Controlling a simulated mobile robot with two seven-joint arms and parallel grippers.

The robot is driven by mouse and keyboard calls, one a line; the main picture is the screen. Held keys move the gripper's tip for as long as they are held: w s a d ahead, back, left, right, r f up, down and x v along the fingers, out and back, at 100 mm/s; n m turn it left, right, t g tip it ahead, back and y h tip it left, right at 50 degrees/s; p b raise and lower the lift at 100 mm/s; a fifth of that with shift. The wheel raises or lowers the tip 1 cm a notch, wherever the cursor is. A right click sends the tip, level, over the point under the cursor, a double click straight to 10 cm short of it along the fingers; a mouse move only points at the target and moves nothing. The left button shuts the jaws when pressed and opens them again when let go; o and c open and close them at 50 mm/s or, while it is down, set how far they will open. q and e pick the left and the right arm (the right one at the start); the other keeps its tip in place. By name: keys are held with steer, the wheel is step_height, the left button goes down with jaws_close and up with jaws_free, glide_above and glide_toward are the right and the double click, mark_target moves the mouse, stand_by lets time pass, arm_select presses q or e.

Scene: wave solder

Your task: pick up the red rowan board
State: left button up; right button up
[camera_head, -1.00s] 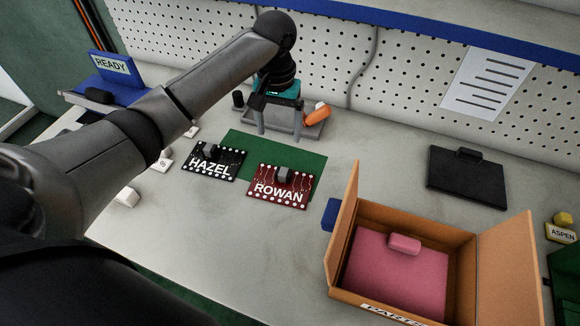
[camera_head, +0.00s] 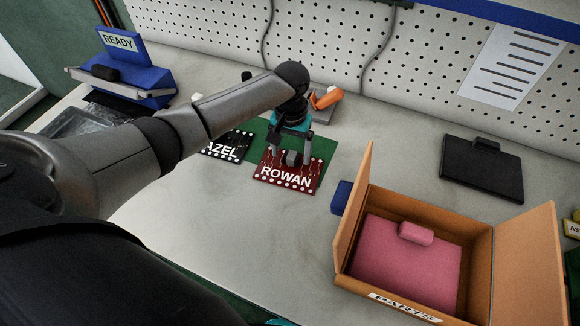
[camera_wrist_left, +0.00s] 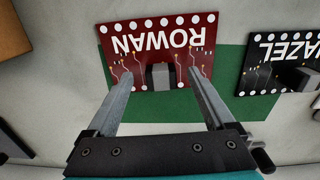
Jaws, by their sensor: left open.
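The red ROWAN board (camera_head: 287,174) lies on the green mat (camera_head: 330,148), with a grey block standing on it. It fills the upper middle of the left wrist view (camera_wrist_left: 182,40). My left gripper (camera_head: 291,154) is over the board's far edge, open and empty. In the left wrist view its two fingers (camera_wrist_left: 162,77) are spread on either side of the grey block (camera_wrist_left: 160,77), apart from it. The black HAZEL board (camera_head: 228,147) lies to the left, partly hidden by my left arm. My right gripper does not show.
An open cardboard PARTS box (camera_head: 480,270) with a pink lining and a pink block stands at the right. A black flat case (camera_head: 482,168) lies behind it. A blue READY stand (camera_head: 124,47) is at the back left. An orange-handled tool (camera_head: 327,98) lies behind the mat.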

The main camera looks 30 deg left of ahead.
arm_select(q)
steer(key=shift+f, duration=0.7)
jaws_close()
stand_by(0.3)
